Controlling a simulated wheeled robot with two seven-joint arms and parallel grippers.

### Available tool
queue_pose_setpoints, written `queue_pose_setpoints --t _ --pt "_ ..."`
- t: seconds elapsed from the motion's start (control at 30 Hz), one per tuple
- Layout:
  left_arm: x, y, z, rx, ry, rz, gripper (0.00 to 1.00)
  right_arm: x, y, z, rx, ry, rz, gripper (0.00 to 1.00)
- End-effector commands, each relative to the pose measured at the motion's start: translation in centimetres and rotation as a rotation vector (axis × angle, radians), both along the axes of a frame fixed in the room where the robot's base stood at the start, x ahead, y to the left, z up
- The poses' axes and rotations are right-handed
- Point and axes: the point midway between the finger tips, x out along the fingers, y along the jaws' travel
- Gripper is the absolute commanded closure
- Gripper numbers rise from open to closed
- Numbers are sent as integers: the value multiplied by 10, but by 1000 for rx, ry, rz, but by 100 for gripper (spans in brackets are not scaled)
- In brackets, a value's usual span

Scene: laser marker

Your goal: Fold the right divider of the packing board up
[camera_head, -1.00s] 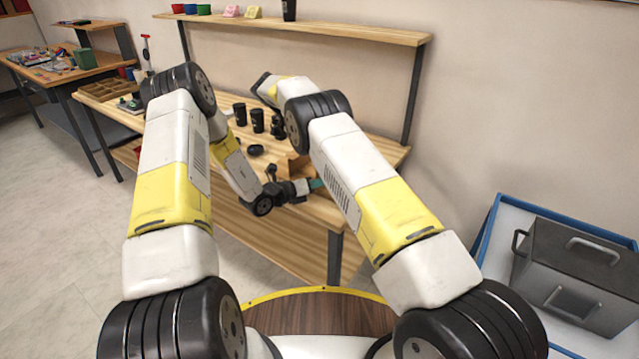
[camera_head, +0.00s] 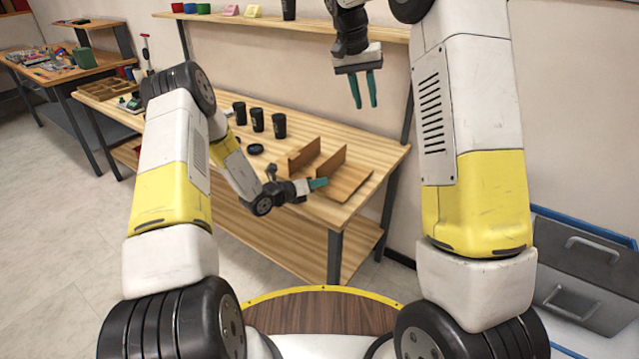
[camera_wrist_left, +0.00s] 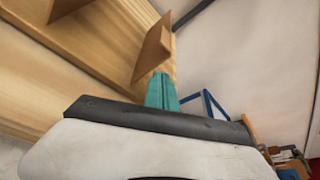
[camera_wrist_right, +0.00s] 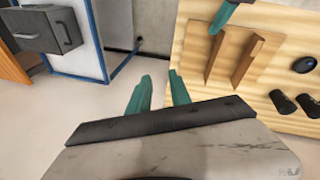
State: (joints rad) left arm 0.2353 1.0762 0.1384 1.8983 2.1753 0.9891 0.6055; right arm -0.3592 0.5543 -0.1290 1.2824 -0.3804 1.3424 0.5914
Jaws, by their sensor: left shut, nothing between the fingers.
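The packing board (camera_head: 345,184) lies at the right end of the wooden table. Two brown dividers stand up from it, a left one (camera_head: 304,153) and a right one (camera_head: 329,162). Both also show in the right wrist view, the right divider (camera_wrist_right: 216,58) and the left divider (camera_wrist_right: 246,61). My left gripper (camera_head: 319,184) is shut and empty at the board's front edge. In the left wrist view its teal fingertips (camera_wrist_left: 161,90) are close to an upright divider (camera_wrist_left: 153,47); I cannot tell whether they touch. My right gripper (camera_head: 363,90) is open and empty, raised above the board.
A shelf (camera_head: 300,27) runs along the wall behind. A grey metal box (camera_head: 585,270) stands at the right. A wooden organiser (camera_head: 105,88) is at the table's far left.

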Motion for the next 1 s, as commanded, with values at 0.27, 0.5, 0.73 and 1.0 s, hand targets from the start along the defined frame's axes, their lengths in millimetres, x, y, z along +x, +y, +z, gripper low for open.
queue_pose_setpoints --t 0.27,0.5,0.73,1.0 --pt "0 0 0 0 0 0 100 -75 -29 47 151 -66 99 75" --pt "0 0 0 0 0 0 100 -149 -43 67 251 -148 186 75" --pt "0 0 0 0 0 0 100 -222 -48 69 317 -247 265 75" --pt "0 0 0 0 0 0 100 -297 -45 50 352 -366 342 75"
